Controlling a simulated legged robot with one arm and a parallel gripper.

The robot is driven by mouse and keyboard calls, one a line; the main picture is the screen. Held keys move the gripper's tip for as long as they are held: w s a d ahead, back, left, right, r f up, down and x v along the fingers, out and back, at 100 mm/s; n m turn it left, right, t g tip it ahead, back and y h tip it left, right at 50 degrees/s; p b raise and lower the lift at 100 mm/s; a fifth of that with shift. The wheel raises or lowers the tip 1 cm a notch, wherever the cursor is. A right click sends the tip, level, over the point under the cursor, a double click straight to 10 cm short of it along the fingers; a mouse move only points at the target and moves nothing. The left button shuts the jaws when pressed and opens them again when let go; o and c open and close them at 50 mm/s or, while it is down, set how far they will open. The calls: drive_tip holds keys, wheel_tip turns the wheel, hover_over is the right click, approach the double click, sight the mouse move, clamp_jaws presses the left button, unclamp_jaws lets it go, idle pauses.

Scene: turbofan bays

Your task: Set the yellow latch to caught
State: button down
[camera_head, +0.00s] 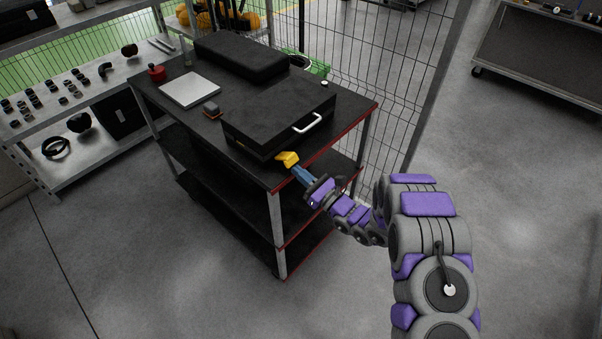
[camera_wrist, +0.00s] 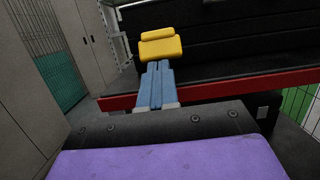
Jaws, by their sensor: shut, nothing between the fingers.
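The yellow latch (camera_head: 288,158) is on the near front side of a black case (camera_head: 279,110) that lies on the cart's top. In the wrist view the latch (camera_wrist: 161,47) shows as a wide yellow plate with a narrower yellow bar along its top. My gripper (camera_head: 297,170) reaches up to the latch from the lower right. Its blue fingers (camera_wrist: 158,72) are shut with nothing between them, and their tips are at the latch's lower edge. I cannot tell whether they touch it. The case's lid looks down. The latch's catch point is too small to make out.
The black cart (camera_head: 200,125) has red-edged shelves. A white handle (camera_head: 307,124) sticks out on the case. A long black case (camera_head: 241,57), a grey plate (camera_head: 189,90) and a small orange-and-grey object (camera_head: 212,110) share the top. A wire fence (camera_head: 375,60) stands behind; floor at right is clear.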

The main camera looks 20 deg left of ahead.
sight(295, 153)
drive_tip(key=shift+d+r+g+h+p, duration=0.1)
drive_tip(key=shift+r+g+h+p, duration=0.2)
drive_tip(key=shift+r+h+p, duration=1.05)
drive_tip(key=shift+f+p, duration=0.1)
drive_tip(key=shift+p, duration=0.55)
drive_tip(key=r+g+h+p, duration=0.1)
drive_tip(key=p, duration=0.1)
drive_tip(key=r+h+p, duration=0.2)
drive_tip(key=shift+w+a+r+g, duration=0.1)
drive_tip(key=shift+a+r+g, duration=0.15)
drive_tip(key=shift+a+g, duration=0.15)
drive_tip(key=h+p, duration=0.1)
drive_tip(key=p, duration=0.1)
drive_tip(key=a+r+g+h+p, duration=0.1)
drive_tip(key=h+p, duration=0.1)
drive_tip(key=p, duration=0.1)
drive_tip(key=shift+w+a+r, duration=0.1)
drive_tip(key=shift+w+a, duration=0.1)
drive_tip(key=shift+w, duration=0.1)
drive_tip(key=shift+d+r+p, duration=0.15)
drive_tip(key=shift+r+p, duration=0.3)
drive_tip(key=shift+r, duration=0.45)
